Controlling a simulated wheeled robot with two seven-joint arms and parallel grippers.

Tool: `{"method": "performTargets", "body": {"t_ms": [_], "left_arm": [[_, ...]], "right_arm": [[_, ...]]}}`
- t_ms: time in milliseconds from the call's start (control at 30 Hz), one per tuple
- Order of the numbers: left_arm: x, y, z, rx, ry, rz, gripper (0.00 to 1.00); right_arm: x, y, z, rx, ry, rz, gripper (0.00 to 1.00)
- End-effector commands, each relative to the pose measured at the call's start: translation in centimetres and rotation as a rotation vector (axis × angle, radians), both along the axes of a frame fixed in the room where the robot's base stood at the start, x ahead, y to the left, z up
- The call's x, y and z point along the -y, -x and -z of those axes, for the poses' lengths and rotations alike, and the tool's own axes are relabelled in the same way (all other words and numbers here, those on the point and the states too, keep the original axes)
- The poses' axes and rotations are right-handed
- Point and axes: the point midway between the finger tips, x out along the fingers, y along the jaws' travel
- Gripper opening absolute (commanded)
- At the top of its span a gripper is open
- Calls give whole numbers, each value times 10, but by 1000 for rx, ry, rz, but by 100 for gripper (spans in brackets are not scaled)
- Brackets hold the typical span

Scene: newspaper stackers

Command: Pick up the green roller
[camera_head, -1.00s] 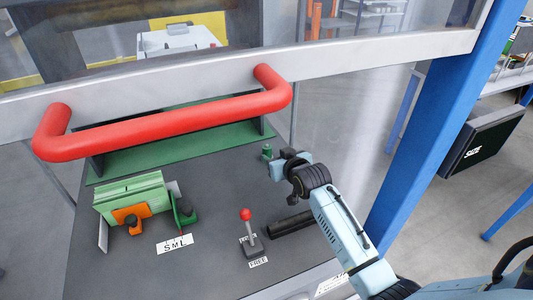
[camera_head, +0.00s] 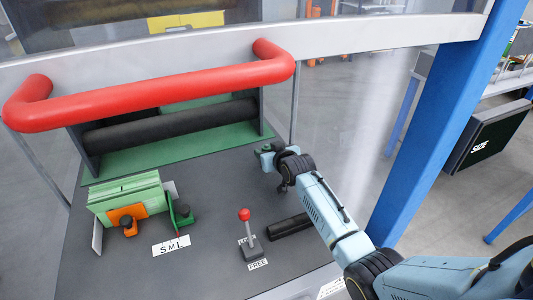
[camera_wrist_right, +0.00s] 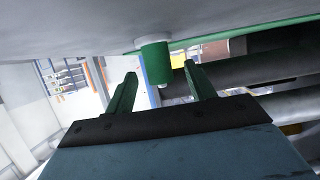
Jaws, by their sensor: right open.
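A small upright green roller (camera_wrist_right: 156,64) with a pale end stands off the grey table surface, which shows at the top of the right wrist view. My right gripper (camera_wrist_right: 160,76) is open, with one green finger on each side of the roller's line. The roller appears between or just beyond the fingertips; I see no clear contact. In the head view my right gripper (camera_head: 264,154) is low over the table near its back right edge and mostly covers the roller. My left gripper is not in view.
A red bar handle (camera_head: 150,95) spans above a dark roller (camera_head: 170,124) on a green base. A green block with orange clamp (camera_head: 126,200) stands at left. A red-knobbed lever (camera_head: 246,232) and black bar (camera_head: 288,226) are in front. A blue post (camera_head: 430,130) rises at right.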

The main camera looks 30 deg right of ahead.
Motion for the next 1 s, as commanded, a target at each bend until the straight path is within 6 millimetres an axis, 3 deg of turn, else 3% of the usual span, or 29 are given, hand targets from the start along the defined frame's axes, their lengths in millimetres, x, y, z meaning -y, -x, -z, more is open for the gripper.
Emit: {"method": "performTargets", "body": {"t_ms": [67, 400, 733, 1000], "left_arm": [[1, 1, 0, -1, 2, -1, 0], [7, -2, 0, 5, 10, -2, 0], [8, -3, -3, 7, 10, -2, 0], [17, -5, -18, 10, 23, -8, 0]], "right_arm": [[0, 0, 0, 0, 0, 0, 52], [0, 0, 0, -1, 0, 0, 8], [0, 0, -9, 2, 0, 0, 6], [1, 0, -62, 5, 2, 1, 6]]}}
